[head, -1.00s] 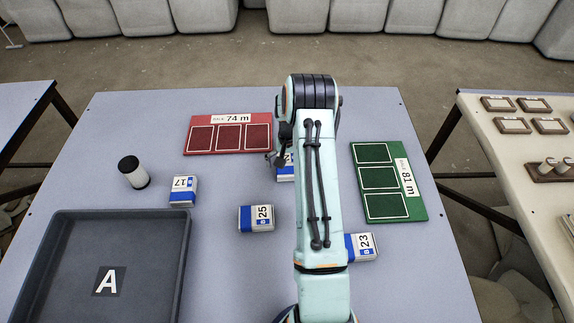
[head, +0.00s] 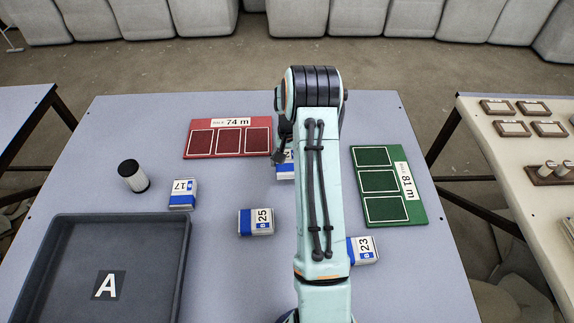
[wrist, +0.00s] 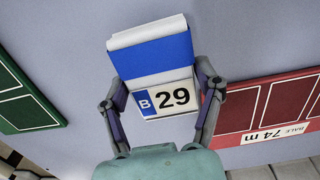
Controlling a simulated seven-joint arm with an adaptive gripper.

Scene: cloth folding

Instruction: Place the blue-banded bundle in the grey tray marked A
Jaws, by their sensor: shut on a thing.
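A white bundle with a blue band, labelled B 29 (wrist: 155,60), is between the two fingers of my gripper (wrist: 160,82) in the wrist view. The gripper is shut on it at its sides. In the head view my arm hides most of this bundle (head: 284,170) and of the gripper. Other blue-banded bundles lie on the table: 17 (head: 183,195), 25 (head: 256,222) and 23 (head: 362,250), which is partly behind my arm. The grey tray (head: 186,245) marked A is at the front left and looks empty.
A red board (head: 229,123) marked 74 m lies at the back, and a green board (head: 408,182) marked 81 m lies at the right. Side tables flank this one. Table space between bundle 25 and the tray is clear.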

